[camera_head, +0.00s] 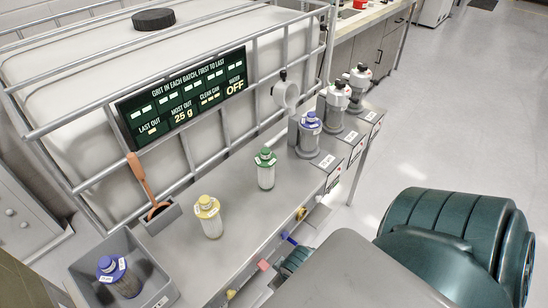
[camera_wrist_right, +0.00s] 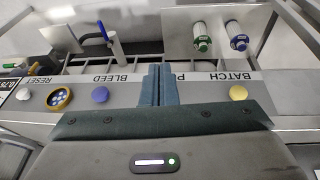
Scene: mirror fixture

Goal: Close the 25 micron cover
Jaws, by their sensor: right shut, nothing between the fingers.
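In the head view, three filter housings stand in a row at the bench's right end. The nearest housing (camera_head: 308,148) holds a blue-capped bottle (camera_head: 311,121) and stands open. Its round grey cover (camera_head: 286,94), with a black knob, is raised at its back left. The middle housing (camera_head: 335,108) and far housing (camera_head: 359,84) have covers with black knobs down on top. The micron labels are too small to read. My right gripper (camera_wrist_right: 158,84) is shut and empty in the wrist view, over the bench's front panel and apart from the cover. My left gripper is out of view.
A green-capped bottle (camera_head: 265,168) and a yellow-capped bottle (camera_head: 209,216) stand on the bench. A grey bin (camera_head: 84,275) holds a blue-capped bottle. A metal cage and the grit sign (camera_head: 183,97) back the bench. The wrist view shows panel buttons, including a yellow button (camera_wrist_right: 238,92).

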